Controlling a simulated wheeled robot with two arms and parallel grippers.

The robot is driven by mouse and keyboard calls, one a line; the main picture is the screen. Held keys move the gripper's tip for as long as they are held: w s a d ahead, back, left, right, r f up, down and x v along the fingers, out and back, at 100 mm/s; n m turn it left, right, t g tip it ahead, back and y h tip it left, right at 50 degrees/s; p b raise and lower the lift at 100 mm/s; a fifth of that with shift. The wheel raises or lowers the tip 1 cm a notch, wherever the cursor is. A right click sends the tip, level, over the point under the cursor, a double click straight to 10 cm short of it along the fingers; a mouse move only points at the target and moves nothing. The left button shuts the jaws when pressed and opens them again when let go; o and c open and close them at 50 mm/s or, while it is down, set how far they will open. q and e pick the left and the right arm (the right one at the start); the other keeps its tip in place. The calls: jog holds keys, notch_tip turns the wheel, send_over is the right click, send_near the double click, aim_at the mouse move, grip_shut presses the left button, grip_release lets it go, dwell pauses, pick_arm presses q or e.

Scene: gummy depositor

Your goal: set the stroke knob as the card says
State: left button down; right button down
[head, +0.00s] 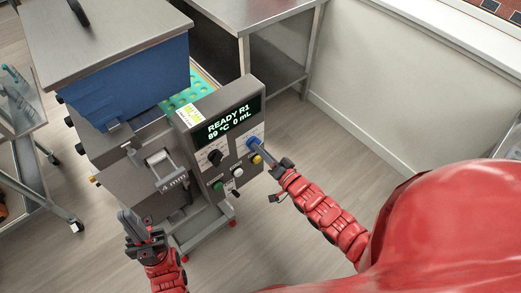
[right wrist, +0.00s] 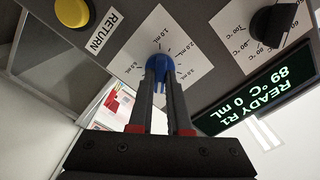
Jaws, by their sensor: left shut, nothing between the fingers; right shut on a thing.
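The blue stroke knob (head: 254,143) sits on the grey front panel of the depositor. My right gripper (head: 262,153) is shut on it. In the right wrist view the fingers close on the blue knob (right wrist: 158,64), in front of a white scale plate (right wrist: 165,45) with several mL marks. The knob's pointer is hidden or too small to read. My left gripper (head: 130,222) is shut and empty, in front of the machine's lower left side.
The display (head: 228,120) reads READY R1, 89 °C, 0 mL. A black temperature knob (head: 215,157), a yellow RETURN button (head: 257,159) and a green button (head: 218,186) are close by. A blue hopper (head: 130,80) rises behind. The floor at right is clear.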

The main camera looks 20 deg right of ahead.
jog(key=shift+f+m, duration=0.2)
jog(key=shift+m, duration=0.1)
jog(key=c, duration=0.9)
grip_release()
jog(key=shift+r, duration=0.15)
jog(key=shift+o, duration=0.2)
jog(key=v, duration=1.7)
jog(key=shift+s, duration=0.25)
jog(key=shift+r, duration=0.1)
